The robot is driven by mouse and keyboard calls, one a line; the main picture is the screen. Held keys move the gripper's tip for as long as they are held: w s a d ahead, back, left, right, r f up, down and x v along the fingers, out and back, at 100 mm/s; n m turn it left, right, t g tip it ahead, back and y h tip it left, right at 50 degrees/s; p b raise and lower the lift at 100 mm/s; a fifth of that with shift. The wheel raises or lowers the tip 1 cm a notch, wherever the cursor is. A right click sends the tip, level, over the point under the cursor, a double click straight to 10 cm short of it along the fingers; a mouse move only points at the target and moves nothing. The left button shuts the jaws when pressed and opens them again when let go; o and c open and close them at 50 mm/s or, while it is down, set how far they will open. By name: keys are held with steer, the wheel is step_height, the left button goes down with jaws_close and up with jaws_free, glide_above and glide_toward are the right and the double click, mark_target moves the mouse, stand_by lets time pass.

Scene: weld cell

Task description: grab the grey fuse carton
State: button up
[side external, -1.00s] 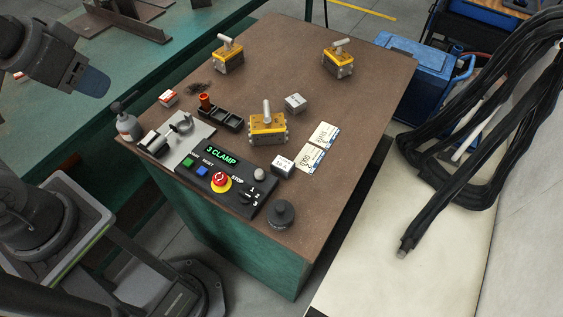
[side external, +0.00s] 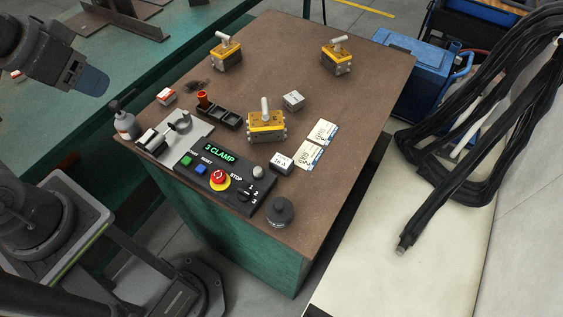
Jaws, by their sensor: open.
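A small grey carton (side external: 293,100) sits on the brown bench top, just right of and behind the front yellow toggle clamp unit (side external: 266,125). A second small carton, whiter with dark print (side external: 281,163), sits in front of that unit, beside the control panel; its print is too small to read surely. A red and white carton (side external: 167,96) lies at the left edge of the bench. Part of my arm shows at the top left, away from all the cartons. My gripper's fingers are not visible.
The control panel (side external: 219,171) reads "3 CLAMP" and has a red stop button. Two more yellow units (side external: 227,55) (side external: 337,58) stand at the back. A black tray (side external: 226,119), white cards (side external: 321,132) and a dark round knob-like weight (side external: 280,212) are nearby. The back middle is clear.

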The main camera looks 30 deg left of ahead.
steer(key=m+g+y, duration=0.5)
steer(key=m+g, duration=0.1)
steer(key=m, duration=1.2)
glide_above(282, 161)
steer(key=d, duration=0.2)
step_height(282, 161, down, 25)
steer(key=shift+w+d+f, duration=0.1)
steer(key=shift+h, duration=0.3)
steer(key=shift+x, duration=3.05)
steer(key=shift+d, duration=0.1)
